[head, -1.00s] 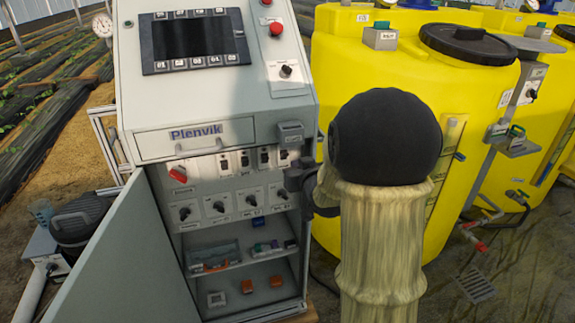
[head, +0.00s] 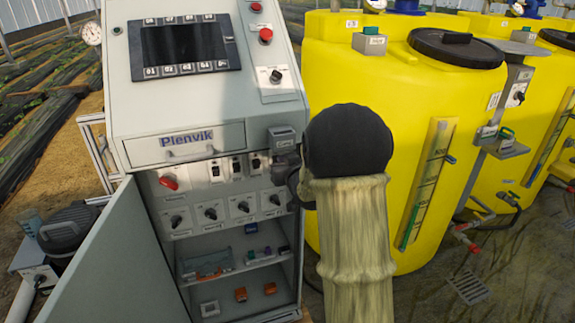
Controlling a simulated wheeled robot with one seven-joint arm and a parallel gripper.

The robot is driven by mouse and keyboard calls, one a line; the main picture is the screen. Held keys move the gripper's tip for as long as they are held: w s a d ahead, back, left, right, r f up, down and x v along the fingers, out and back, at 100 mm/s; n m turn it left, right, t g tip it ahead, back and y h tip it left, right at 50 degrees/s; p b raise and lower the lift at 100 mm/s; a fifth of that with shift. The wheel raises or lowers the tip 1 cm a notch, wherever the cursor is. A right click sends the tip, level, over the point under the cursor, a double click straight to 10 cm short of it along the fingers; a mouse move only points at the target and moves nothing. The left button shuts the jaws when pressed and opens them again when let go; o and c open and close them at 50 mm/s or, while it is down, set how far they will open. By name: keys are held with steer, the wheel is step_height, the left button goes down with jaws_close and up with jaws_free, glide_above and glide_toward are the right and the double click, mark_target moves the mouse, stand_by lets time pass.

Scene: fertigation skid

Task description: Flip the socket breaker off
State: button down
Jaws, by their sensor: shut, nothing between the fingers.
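A row of small white breakers with dark levers (head: 236,167) sits in the upper panel of the open cabinet, right of a red rotary switch (head: 169,182). Their labels are too small to read, so I cannot tell which is the socket breaker or how its lever stands. My gripper (head: 294,180) shows only as a dark part at the right edge of the cabinet opening, beside the right end of the breaker row. It is shut and empty. My forearm and its black joint hide much of it, and I cannot see whether it touches a breaker.
The grey cabinet door (head: 115,255) stands open at the left. Below the breakers are several black rotary knobs (head: 211,213) and a shelf (head: 215,274) with small items. A grey box (head: 282,138) juts out above the gripper. A yellow tank (head: 335,75) stands close at right.

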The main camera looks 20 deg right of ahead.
mark_target(275, 160)
steer(key=w, duration=0.4)
steer(key=shift+w+f, duration=0.1)
steer(key=shift+f, duration=0.25)
steer(key=shift+f+t+b, duration=0.2)
steer(key=shift+t+b, duration=0.1)
steer(key=shift+b, duration=0.6)
